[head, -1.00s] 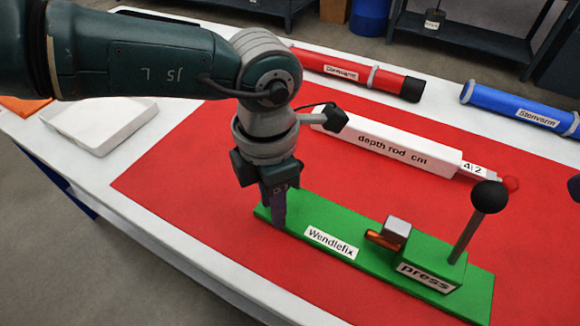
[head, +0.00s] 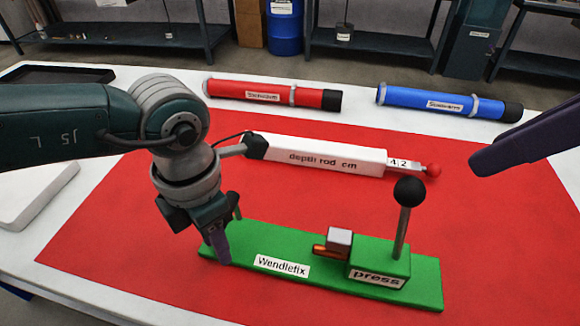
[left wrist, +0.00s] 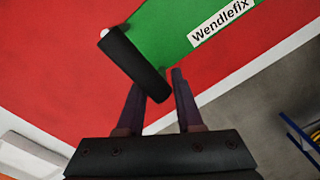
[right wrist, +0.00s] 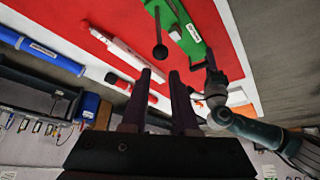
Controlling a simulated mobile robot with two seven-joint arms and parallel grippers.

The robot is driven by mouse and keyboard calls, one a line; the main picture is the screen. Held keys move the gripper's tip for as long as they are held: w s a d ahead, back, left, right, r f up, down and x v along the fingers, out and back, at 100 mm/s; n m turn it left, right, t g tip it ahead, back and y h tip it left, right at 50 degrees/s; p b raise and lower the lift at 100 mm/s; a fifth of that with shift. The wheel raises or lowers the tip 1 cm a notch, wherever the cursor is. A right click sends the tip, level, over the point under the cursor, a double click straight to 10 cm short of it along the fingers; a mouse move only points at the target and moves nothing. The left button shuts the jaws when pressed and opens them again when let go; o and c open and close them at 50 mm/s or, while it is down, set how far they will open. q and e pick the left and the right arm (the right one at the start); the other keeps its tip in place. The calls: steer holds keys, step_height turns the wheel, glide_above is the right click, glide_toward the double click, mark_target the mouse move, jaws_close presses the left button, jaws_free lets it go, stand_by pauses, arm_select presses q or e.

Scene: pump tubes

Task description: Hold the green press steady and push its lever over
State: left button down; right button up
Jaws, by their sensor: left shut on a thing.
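The green press (head: 330,283) lies on the red mat, its long base running left to right. Its lever (head: 402,230), a grey rod with a black ball (head: 410,191), stands nearly upright at the right end. My left gripper (head: 226,245) is at the left end of the base, shut on a black grip (left wrist: 135,62) of the press; the exact contact is partly hidden. My right gripper (head: 485,162) is above the mat, right of the lever and apart from it. In the right wrist view its fingers (right wrist: 160,74) are apart and empty, with the lever ball (right wrist: 160,52) beyond them.
The white depth rod (head: 325,155) lies behind the press. A red tube (head: 265,93) and a blue tube (head: 430,99) lie at the back of the table. A white tray (head: 38,195) is at the left. The red mat (head: 500,230) is clear right of the press.

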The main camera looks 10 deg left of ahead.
steer(key=shift+w, duration=0.15)
steer(key=shift+c, duration=1.4)
steer(key=shift+w+a+n+g, duration=0.15)
steer(key=shift+w+n+g, duration=0.2)
steer(key=shift+n, duration=0.35)
jaws_close()
steer(key=w+a+n+g, duration=0.1)
steer(key=n, duration=0.2)
steer(key=a+r+n+g+y, duration=0.1)
steer(key=n, duration=0.2)
steer(key=w+a+n+g+y, duration=0.1)
steer(key=a+n+g, duration=0.1)
steer(key=n, duration=0.1)
steer(key=shift+w+r+n, duration=0.3)
steer(key=shift+r, duration=0.1)
